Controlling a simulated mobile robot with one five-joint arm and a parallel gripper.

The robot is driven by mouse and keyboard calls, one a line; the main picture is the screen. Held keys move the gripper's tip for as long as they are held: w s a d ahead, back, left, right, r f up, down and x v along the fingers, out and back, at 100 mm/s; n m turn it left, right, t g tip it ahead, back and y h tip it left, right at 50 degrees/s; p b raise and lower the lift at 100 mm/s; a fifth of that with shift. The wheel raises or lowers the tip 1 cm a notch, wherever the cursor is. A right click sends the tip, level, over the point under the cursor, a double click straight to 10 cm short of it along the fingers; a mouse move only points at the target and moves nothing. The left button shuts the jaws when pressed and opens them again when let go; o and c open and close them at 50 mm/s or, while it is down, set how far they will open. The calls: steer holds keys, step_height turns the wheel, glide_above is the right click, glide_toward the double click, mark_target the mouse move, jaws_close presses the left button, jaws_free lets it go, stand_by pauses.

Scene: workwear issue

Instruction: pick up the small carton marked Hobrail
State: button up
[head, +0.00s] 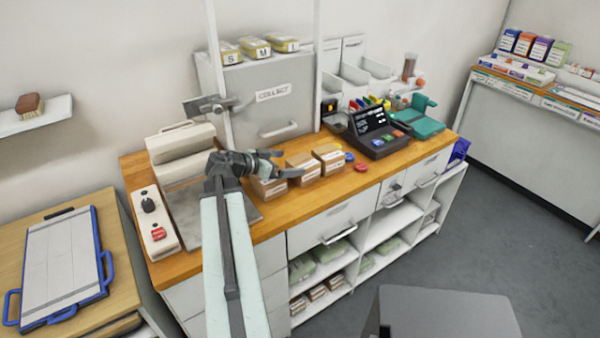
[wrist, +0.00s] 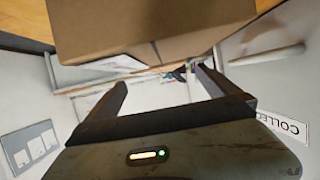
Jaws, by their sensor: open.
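Three small brown cartons stand in a row on the wooden counter: a left one (head: 268,190), a middle one (head: 303,168) and a right one (head: 329,158). Their print is too small to read, so I cannot tell which is marked Hobrail. My gripper (head: 290,164) is open, over the left carton and beside the middle one in the head view, partly hiding the left one. In the wrist view one plain brown carton (wrist: 140,28) fills the top, close to my open gripper (wrist: 163,80). Nothing shows between the fingers, and no label shows on that carton.
A grey cabinet marked COLLECT (head: 268,110) stands behind the cartons. A beige machine (head: 180,150) is to the left. Right of the cartons are blue and red discs (head: 361,167) and a dark terminal (head: 376,133). The counter's front edge (head: 300,208) is close to the cartons.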

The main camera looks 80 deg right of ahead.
mark_target(299, 162)
steer(key=b+x, duration=0.2)
steer(key=x, duration=0.3)
steer(key=shift+f, duration=0.15)
steer(key=c, duration=1.5)
